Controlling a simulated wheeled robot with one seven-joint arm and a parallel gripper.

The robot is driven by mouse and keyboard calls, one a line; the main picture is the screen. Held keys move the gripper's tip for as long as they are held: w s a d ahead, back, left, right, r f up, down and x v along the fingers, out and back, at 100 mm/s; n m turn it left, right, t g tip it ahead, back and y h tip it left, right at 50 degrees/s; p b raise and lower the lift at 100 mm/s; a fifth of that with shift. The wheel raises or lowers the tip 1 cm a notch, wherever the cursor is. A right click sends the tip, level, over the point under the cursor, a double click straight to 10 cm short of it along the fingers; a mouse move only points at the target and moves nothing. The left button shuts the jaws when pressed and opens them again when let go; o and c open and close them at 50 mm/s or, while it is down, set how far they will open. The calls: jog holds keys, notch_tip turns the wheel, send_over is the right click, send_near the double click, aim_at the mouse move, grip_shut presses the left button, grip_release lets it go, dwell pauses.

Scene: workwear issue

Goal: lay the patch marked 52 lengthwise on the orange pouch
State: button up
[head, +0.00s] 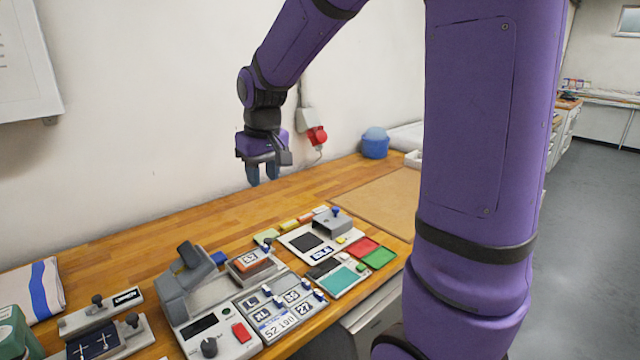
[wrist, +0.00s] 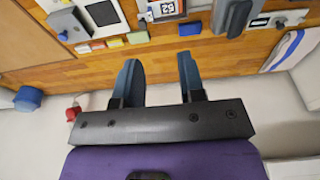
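The orange pouch (head: 239,267) lies on a grey block behind the patch tray. A white patch with dark characters (head: 250,257) lies on top of it. In the wrist view this patch (wrist: 166,8) appears to read 52, near the top edge. Whether it runs exactly along the pouch is too small to tell. My gripper (head: 263,176) hangs in the air above the back of the bench, well apart from the pouch. In the wrist view my gripper (wrist: 158,65) is open, with nothing between its two blue fingers.
A grey tray (head: 262,291) holds several marked patches in front of the block. A heat press (head: 185,290) with a raised arm stands to its left. Coloured pads and a grey device (head: 332,222) stand to the right.

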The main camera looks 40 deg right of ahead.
jog(key=s+a+r+t, duration=0.1)
jog(key=s+a+r, duration=0.1)
jog(key=s, duration=0.9)
jog(key=s+a+r+t, duration=0.2)
jog(key=s+r, duration=0.3)
jog(key=s, duration=0.7)
jog(key=shift+a, duration=0.2)
